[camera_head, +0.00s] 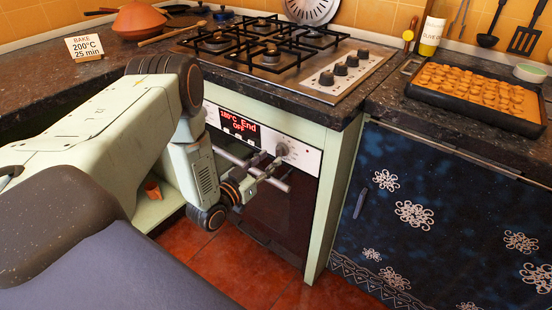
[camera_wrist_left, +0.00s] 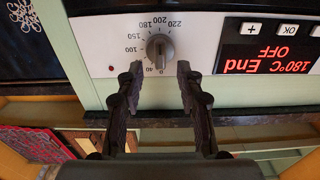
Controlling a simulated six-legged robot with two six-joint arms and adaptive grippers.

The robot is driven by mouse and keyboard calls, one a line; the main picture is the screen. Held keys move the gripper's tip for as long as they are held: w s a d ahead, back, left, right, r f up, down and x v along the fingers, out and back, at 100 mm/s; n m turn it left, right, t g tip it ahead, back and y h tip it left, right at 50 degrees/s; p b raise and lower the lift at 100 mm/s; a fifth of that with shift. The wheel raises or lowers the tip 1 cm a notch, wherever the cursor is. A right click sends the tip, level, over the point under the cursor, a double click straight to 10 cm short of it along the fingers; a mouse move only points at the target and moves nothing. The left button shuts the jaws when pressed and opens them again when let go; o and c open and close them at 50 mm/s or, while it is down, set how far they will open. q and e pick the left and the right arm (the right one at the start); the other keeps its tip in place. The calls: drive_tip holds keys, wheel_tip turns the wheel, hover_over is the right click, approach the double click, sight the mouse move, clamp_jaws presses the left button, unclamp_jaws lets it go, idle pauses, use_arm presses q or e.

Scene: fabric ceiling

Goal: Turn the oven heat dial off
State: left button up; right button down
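The oven heat dial (camera_head: 281,150) is a grey knob on the white oven panel, right of the red display (camera_head: 239,127). In the left wrist view the dial (camera_wrist_left: 160,46) appears upside down, with numbers around it. Its exact setting is hard to read. The display (camera_wrist_left: 268,55) reads 180°C End OFF. My left gripper (camera_head: 272,168) is in front of the panel, close to the dial. In the left wrist view its two dark fingers (camera_wrist_left: 160,72) are apart, with their tips to either side of the dial's lower edge; contact cannot be told. My right gripper is not in view.
The oven handle bar (camera_head: 228,157) runs below the panel, close behind the left gripper. The counter with the gas hob (camera_head: 270,48) overhangs above. A tray of baked pieces (camera_head: 475,95) is at right. A sign (camera_head: 84,47) reads BAKE 200°C 25 min.

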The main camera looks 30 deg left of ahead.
sight(277, 153)
use_arm(q)
drive_tip(key=shift+w+f, duration=0.15)
drive_tip(key=shift+w, duration=1)
drive_tip(key=shift+w+d+b, duration=0.15)
drive_tip(key=shift+w+b, duration=0.15)
drive_tip(key=shift+w, duration=0.2)
clamp_jaws()
